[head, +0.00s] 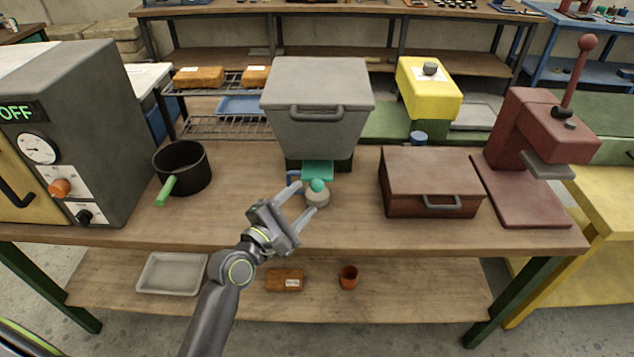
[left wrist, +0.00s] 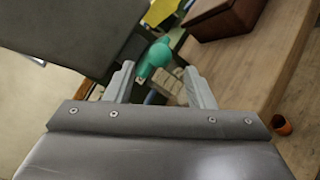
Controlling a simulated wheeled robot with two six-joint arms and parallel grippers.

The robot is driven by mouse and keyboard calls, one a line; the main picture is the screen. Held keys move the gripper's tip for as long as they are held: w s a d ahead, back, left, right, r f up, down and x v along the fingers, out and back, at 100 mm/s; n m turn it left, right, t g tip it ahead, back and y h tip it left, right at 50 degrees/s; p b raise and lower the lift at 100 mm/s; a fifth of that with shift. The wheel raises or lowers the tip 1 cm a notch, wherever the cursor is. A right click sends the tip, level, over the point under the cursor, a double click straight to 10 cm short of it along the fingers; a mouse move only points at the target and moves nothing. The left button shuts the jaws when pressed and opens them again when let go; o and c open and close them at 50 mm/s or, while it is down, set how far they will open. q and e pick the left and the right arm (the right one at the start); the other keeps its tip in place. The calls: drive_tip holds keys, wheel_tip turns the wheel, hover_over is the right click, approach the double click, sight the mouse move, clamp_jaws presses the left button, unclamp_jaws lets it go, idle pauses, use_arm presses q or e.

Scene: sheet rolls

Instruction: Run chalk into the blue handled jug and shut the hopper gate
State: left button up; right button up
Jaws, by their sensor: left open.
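A grey hopper (head: 316,100) with a front handle stands at the back middle of the bench. Its teal gate (head: 318,168) sticks out low at the front and ends in a round teal knob (head: 317,185), also in the left wrist view (left wrist: 157,54). A pale jug (head: 318,199) sits below the knob, with a blue handle (head: 293,177) on its left; part of it shows in the left wrist view (left wrist: 168,84). My left gripper (head: 306,199) is open and empty, its fingers around or just before the knob and jug. No chalk is visible. My right gripper is out of view.
A black pot (head: 182,166) with a green handle and a grey oven (head: 75,130) stand left. A brown box (head: 430,180) and a red press (head: 530,150) stand right.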

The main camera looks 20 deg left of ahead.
sight(312, 189)
use_arm(q)
drive_tip(key=x, duration=0.6)
drive_tip(key=shift+w+d, duration=0.1)
drive_tip(key=shift+w, duration=0.2)
clamp_jaws()
